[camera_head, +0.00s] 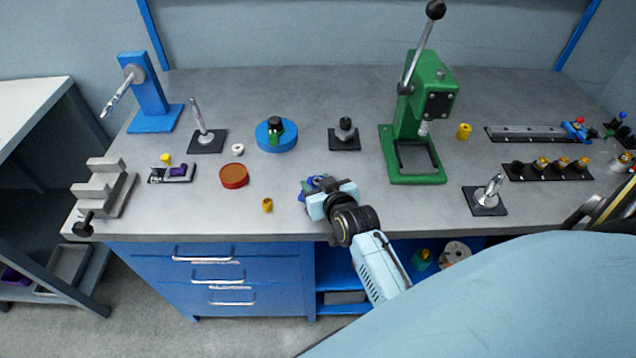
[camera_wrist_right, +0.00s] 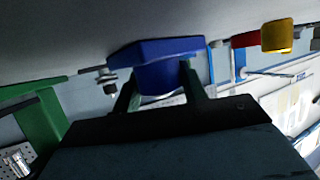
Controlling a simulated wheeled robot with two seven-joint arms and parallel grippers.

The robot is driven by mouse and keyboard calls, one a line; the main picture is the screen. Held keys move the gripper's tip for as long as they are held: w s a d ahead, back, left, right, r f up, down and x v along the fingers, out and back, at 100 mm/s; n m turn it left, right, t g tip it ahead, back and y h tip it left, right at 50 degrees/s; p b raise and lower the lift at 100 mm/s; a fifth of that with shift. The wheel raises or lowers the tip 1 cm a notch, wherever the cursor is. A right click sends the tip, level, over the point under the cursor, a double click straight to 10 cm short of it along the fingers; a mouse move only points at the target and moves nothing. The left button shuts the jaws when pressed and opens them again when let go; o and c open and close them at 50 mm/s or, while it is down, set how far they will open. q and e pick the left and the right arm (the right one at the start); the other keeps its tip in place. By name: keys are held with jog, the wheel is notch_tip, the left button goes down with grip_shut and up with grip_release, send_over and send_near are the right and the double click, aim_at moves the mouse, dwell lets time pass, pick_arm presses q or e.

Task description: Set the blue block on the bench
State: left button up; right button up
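The blue block (camera_wrist_right: 168,52) shows in the right wrist view, with a wide part and a narrower part between the two dark green fingers of my right gripper (camera_wrist_right: 160,92). The fingers lie against both sides of the narrower part. In the head view the right gripper (camera_head: 318,187) is over the front edge area of the grey bench (camera_head: 300,220), and only a little of the blue block (camera_head: 312,184) shows beside it. The block is close to the bench top; I cannot tell whether it touches. My left gripper is not in view.
A yellow cylinder (camera_head: 267,205) and a red-brown disc (camera_head: 234,176) stand to the left. A blue round base (camera_head: 276,135) and a dark plate with a knob (camera_head: 345,138) are behind. A green press (camera_head: 415,130) stands to the right. Some bench around the gripper is bare.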

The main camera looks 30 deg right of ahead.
jog(key=o, duration=0.4)
jog(key=shift+r, duration=0.2)
jog(key=shift+s, duration=0.4)
jog(key=p+v, duration=0.1)
jog(key=v, duration=1)
jog(key=shift+r, duration=0.2)
